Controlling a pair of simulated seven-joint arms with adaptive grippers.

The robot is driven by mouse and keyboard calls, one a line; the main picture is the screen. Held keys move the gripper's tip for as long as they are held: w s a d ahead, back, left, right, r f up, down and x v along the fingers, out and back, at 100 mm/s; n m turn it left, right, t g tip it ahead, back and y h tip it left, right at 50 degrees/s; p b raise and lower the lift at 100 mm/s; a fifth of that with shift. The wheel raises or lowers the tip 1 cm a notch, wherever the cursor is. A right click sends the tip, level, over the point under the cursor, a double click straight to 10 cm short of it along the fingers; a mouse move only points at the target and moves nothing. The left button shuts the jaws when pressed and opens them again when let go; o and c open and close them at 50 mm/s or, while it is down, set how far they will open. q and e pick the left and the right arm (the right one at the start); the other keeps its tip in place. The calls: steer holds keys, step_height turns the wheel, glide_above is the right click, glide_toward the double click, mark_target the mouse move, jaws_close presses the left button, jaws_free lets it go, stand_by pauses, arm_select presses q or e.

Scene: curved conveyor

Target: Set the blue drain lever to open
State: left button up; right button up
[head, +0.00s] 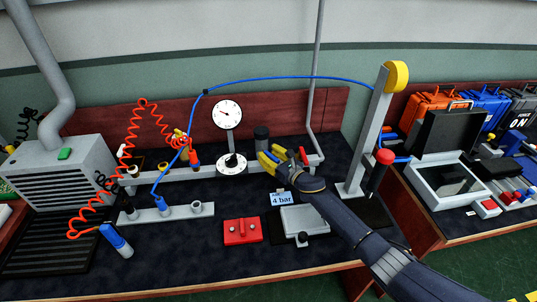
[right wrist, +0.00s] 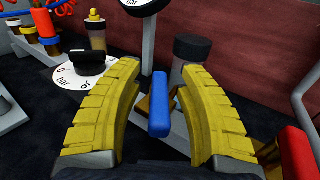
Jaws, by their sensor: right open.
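The blue drain lever (right wrist: 158,104) shows in the right wrist view between the two yellow fingers of my right gripper (right wrist: 160,95), with visible gaps on both sides. The lever looks upright in that view. In the head view my right gripper (head: 271,158) is at the pipe by the dark-capped cylinder, and its fingers hide most of the lever. My right gripper is open. My left gripper is not in view.
A red lever (right wrist: 297,153) stands close right of my right gripper. A black regulator knob (right wrist: 88,56) on a bar dial is to the left. A dark-capped cylinder (right wrist: 191,55) stands behind. A "4 bar" sign (head: 282,199) and a red block (head: 242,231) are on the bench.

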steer(key=shift+s+d, duration=0.1)
steer(key=shift+s, duration=0.05)
steer(key=shift+s+d+f, duration=0.1)
steer(key=shift+s+d, duration=0.1)
steer(key=shift+s, duration=0.05)
steer(key=v, duration=1.1)
steer(key=shift+c, duration=0.2)
